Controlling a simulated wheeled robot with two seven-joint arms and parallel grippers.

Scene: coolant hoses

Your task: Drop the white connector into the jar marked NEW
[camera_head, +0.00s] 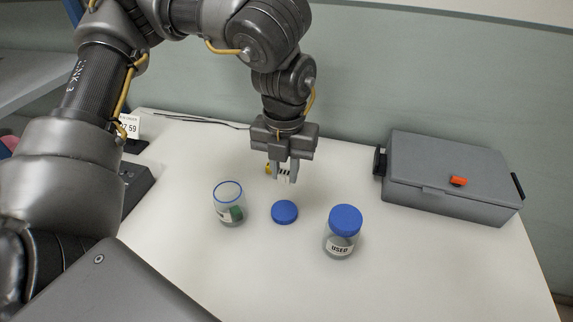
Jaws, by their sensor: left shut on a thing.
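My left gripper (284,173) hangs above the table, pointing down, shut on the white connector (284,177), a small piece that shows between its fingertips. An open glass jar (229,205) with a blue rim stands to the lower left of the gripper. It has a white and green label whose text I cannot read. A loose blue lid (284,212) lies on the table to the right of this jar. My right gripper is not in view.
A closed jar marked USED (340,246) with a blue lid stands right of the loose lid. A small yellow thing (267,169) shows beside my gripper. The front table is clear.

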